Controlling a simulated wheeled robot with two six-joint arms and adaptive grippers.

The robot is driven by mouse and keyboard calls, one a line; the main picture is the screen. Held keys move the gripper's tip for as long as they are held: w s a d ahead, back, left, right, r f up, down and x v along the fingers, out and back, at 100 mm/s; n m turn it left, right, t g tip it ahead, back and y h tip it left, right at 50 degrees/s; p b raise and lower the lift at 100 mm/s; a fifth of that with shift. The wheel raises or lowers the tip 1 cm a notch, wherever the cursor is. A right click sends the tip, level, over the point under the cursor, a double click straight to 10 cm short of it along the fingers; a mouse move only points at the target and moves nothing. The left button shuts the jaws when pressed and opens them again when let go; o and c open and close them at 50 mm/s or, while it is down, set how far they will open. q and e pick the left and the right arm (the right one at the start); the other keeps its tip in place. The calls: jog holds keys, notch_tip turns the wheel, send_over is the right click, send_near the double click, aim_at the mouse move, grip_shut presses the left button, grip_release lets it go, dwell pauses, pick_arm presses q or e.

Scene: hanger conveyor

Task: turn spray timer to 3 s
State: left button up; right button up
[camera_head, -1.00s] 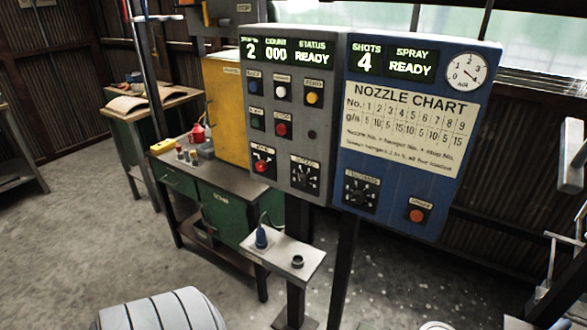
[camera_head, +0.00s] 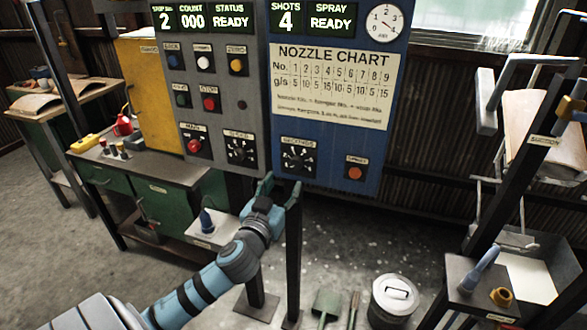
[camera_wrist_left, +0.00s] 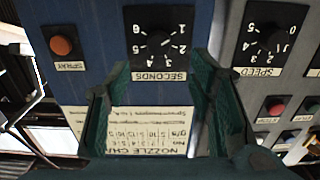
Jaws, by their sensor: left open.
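The spray timer is a black dial marked SECONDS (camera_wrist_left: 160,42) on the blue panel (camera_head: 335,150); it also shows in the head view (camera_head: 297,157). White numbers ring its knob; I cannot read the pointer's setting surely. My left gripper (camera_head: 281,186) is open and empty just below the dial in the head view. In the left wrist view, which shows the panel upside down, its two green fingers (camera_wrist_left: 160,75) are spread on either side of the dial's label, apart from the knob. My right gripper is not in view.
An orange SPRAY button (camera_head: 355,173) sits right of the dial. The SPEED dial (camera_head: 241,149) is to its left on the grey panel (camera_head: 215,100). Dark posts stand below the panels. A small shelf (camera_head: 210,230) with a blue-handled tool is left of my left wrist.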

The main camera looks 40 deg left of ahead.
aim_at(296, 165)
pick_arm(q)
jog(key=x, duration=0.8)
jog(key=shift+w, duration=0.35)
jog(key=c, duration=1.2)
jog(key=shift+o, duration=0.2)
